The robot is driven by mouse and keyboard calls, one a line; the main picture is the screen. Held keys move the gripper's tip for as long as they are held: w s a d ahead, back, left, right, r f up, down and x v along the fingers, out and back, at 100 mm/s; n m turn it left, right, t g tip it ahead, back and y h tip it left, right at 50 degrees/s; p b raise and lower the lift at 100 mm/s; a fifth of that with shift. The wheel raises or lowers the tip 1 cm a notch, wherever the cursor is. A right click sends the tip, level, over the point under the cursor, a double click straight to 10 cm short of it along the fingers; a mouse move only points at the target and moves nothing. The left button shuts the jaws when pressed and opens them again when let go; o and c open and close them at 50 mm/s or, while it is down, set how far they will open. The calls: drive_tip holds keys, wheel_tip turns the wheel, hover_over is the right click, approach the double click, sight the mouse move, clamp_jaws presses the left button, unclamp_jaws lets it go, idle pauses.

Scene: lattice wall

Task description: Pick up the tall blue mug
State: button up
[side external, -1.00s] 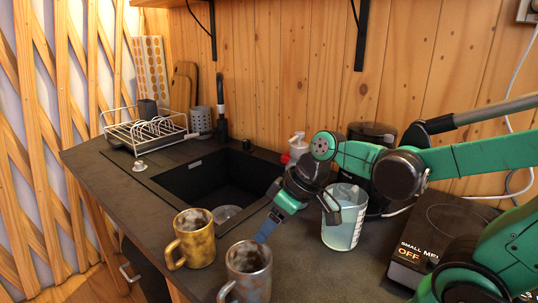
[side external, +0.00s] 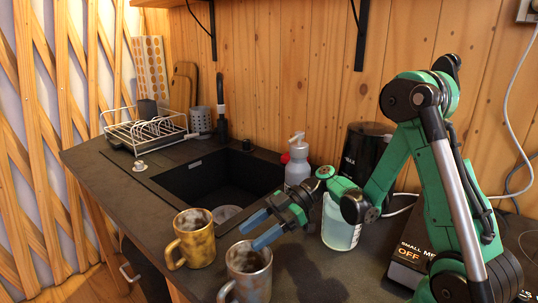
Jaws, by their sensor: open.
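A tall mug (side external: 250,278) with a mottled grey-blue and brown glaze stands at the counter's front edge, its handle toward the lower left; its base is cut off by the picture's bottom edge. No plainly blue mug shows, and this one comes nearest. A mustard-yellow mug (side external: 195,240) stands to its left, handle also at left. My gripper (side external: 258,231) is open and empty, its two blue fingers pointing left and slightly down. The fingertips appear just above and behind the grey-blue mug's rim; I cannot tell the exact gap.
A pale blue-green canister (side external: 341,226) stands behind my gripper, partly hidden by my arm. A soap bottle (side external: 297,165) and a black appliance (side external: 366,152) stand near the wall. A dark sink (side external: 215,184) opens behind the mugs; a dish rack (side external: 146,131) is at far left.

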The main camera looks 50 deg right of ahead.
sight(233, 250)
drive_tip(key=shift+x, duration=1.55)
clamp_jaws()
